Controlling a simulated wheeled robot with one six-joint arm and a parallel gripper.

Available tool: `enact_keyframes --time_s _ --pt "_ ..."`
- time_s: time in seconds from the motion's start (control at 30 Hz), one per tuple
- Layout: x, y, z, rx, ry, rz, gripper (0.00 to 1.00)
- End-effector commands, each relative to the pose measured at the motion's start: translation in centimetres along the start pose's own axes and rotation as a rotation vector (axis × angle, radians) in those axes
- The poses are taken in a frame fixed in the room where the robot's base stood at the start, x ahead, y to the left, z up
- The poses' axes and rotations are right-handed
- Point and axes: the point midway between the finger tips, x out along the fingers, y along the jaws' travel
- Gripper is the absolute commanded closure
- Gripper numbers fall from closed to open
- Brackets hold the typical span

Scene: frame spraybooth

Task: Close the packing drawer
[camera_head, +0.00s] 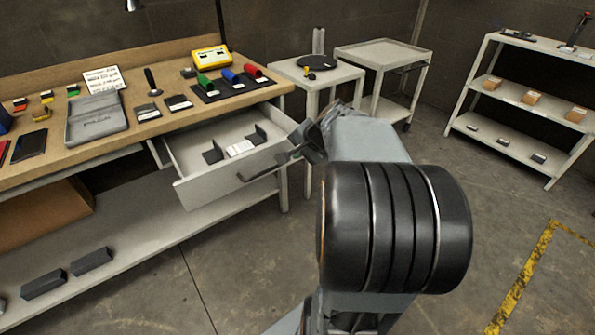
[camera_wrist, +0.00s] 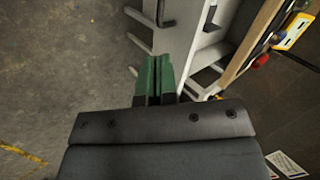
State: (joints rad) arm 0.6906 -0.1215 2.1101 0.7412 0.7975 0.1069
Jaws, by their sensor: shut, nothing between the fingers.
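The packing drawer (camera_head: 208,190) is pulled out from under the workbench, with its light grey front facing me. Its dark bar handle (camera_head: 262,172) runs along the front. My gripper (camera_head: 301,150) is at the right end of the drawer front, close to the handle; contact cannot be told in the head view. In the wrist view, my gripper's green fingers (camera_wrist: 154,62) are shut together and empty. They point at the pale drawer front (camera_wrist: 178,38), with part of the handle (camera_wrist: 166,14) just beyond them. My arm hides some of the area right of the drawer.
Inside the drawer are dark dividers and a white card (camera_head: 240,147). The workbench (camera_head: 150,128) holds tools, a tablet-like case and coloured rolls. A small table (camera_head: 345,72) with a black disc, a trolley (camera_head: 385,50) and a shelf rack (camera_head: 530,100) stand behind. Floor is open at right.

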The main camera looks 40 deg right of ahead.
Motion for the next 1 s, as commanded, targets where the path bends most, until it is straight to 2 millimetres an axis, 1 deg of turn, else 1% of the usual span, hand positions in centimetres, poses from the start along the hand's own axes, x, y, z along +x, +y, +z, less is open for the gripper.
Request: enact_keyframes --time_s 0.03,0.1,0.2,0.3,0.37,0.47,0.7,0.9,1.0 --pt "1.6 2.0 -1.8 0.074 0.029 -0.023 1.0" --pt "2.0 3.1 -3.9 0.154 0.062 -0.055 1.0" --pt "2.3 4.2 -6.0 0.234 0.095 -0.088 1.0" --pt "2.6 4.8 -7.2 0.278 0.114 -0.107 1.0" --pt "3.1 5.0 -7.5 0.291 0.118 -0.113 1.0" --pt "4.3 4.9 -7.8 0.296 0.119 -0.115 1.0" --pt "8.8 4.5 -8.4 0.293 0.118 -0.114 1.0" --pt "12.3 4.2 -8.8 0.293 0.119 -0.113 1.0" --pt "13.0 3.0 -9.3 0.291 0.119 -0.115 1.0"
